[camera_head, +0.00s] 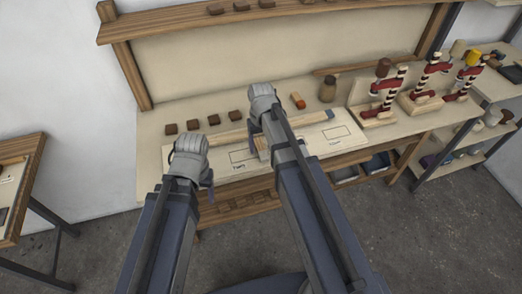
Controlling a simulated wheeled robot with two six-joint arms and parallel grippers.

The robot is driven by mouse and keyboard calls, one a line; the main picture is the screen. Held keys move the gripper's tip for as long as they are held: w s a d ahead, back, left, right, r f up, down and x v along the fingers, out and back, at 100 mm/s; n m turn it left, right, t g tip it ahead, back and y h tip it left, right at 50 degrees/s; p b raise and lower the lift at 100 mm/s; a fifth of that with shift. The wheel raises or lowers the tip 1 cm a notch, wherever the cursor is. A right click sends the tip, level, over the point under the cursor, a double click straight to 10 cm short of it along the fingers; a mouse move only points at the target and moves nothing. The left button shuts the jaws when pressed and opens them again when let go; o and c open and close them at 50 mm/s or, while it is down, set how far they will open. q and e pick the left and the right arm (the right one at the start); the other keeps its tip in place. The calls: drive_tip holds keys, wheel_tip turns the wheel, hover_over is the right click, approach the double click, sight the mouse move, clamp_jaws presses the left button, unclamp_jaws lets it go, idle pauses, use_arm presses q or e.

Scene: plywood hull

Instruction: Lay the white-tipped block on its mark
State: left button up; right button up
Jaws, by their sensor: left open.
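A pale sheet (315,143) with outlined rectangular marks lies on the workbench. One mark (240,155) is between my grippers and another (337,132) is to the right. A small tan block (262,146) shows beside my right forearm, partly hidden by it; I cannot make out a white tip. An orange-ended block (297,100) lies behind the sheet. My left gripper (207,186) is open at the sheet's left front edge. My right gripper (254,125) is over the sheet near the tan block; its fingers are mostly hidden, so I cannot tell whether it holds anything.
Several dark brown blocks (214,120) stand in a row behind the sheet. A brown jar (327,90) and red-and-white striped stands (384,95) are to the right. A wooden shelf (180,22) runs above. A side table (22,150) is at the left.

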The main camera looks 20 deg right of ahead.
sight(261, 147)
clamp_jaws()
idle(0.3)
drive_tip(key=shift+r, duration=0.1)
wheel_tip(261, 147, up, 10)
drive_tip(key=p, duration=1)
